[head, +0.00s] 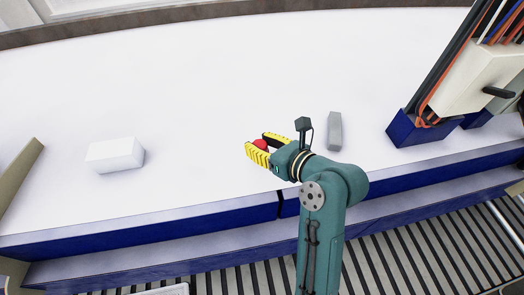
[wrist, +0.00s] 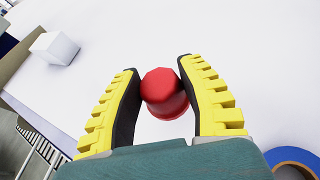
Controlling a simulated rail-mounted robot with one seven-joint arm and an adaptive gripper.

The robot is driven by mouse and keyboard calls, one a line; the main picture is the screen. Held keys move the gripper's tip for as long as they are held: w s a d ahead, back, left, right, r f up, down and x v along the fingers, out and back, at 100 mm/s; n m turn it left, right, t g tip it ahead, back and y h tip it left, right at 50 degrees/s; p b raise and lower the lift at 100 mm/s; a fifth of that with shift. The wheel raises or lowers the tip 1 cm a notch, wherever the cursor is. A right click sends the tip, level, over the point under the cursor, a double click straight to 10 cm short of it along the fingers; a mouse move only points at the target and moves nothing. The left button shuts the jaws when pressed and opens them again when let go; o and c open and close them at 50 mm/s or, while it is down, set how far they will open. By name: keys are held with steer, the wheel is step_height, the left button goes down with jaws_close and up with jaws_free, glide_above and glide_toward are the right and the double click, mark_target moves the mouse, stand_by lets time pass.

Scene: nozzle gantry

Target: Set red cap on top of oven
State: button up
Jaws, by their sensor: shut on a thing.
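The red cap (wrist: 163,93) sits between the yellow-and-black fingers of my gripper (wrist: 160,85) in the wrist view, and the fingers are shut on it. In the head view the red cap (head: 261,145) shows partly between the fingers of my gripper (head: 262,142), over the white table. I cannot tell whether the cap touches the table or is lifted. No oven can be made out in either view.
A white block (head: 115,154) lies on the white table (head: 220,70) at left, and a grey block (head: 334,131) lies right of my gripper. Cables and a cream box (head: 478,75) stand at the right on blue bases. A blue ring (wrist: 291,160) shows at the wrist view's lower right.

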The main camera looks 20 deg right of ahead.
steer(key=shift+f, duration=1.85)
steer(key=o, duration=0.9)
steer(key=shift+f, duration=0.15)
steer(key=shift+o, duration=0.2)
